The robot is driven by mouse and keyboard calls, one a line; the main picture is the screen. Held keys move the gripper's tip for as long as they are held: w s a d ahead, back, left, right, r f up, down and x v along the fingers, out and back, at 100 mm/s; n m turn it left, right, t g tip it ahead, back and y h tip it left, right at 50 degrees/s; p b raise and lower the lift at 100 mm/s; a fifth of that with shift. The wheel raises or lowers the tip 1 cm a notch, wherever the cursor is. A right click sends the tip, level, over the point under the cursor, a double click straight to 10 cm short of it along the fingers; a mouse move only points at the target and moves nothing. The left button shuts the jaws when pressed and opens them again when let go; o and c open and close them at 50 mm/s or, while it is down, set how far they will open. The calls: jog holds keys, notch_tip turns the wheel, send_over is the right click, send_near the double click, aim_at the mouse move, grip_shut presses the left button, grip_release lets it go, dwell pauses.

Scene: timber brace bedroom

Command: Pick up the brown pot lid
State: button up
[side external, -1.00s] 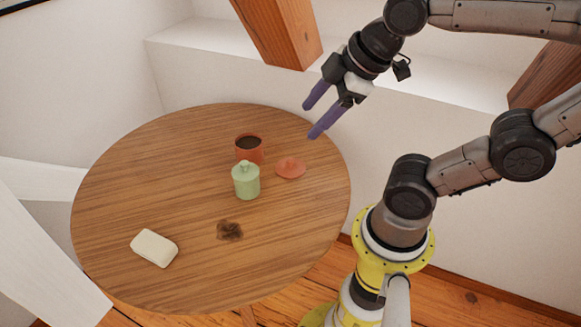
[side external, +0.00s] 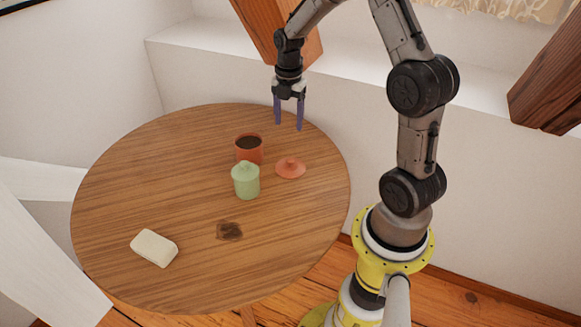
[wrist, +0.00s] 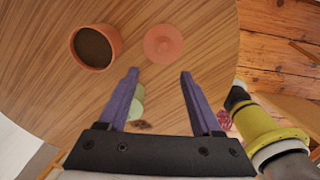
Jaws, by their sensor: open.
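The brown pot lid (side external: 290,168), reddish terracotta with a small knob, lies flat, knob up, on the round wooden table, right of the brown pot. It also shows in the wrist view (wrist: 163,44), just beyond my fingertips. The brown pot (side external: 249,148) is open, with a dark inside, and shows at upper left in the wrist view (wrist: 95,47). My gripper (side external: 289,126) points down above the table's far side, its purple fingers apart and empty. In the wrist view my gripper (wrist: 160,72) has nothing between its fingertips but table.
A lidded green pot (side external: 246,182) stands close in front of the brown pot; my left finger partly hides it in the wrist view. A dark patch (side external: 230,231) and a whitish soap-like block (side external: 154,248) lie nearer the front of the table (side external: 120,190). A white wall stands behind.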

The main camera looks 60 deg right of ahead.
jog(key=f, duration=0.1)
send_over(290, 159)
jog(key=f, duration=0.8)
jog(key=shift+s+d, duration=0.2)
jog(key=shift+w+a+f, duration=0.1)
jog(key=shift+f, duration=1.3)
jog(key=shift+a+f, duration=0.1)
jog(key=shift+f, duration=1.25)
grip_shut()
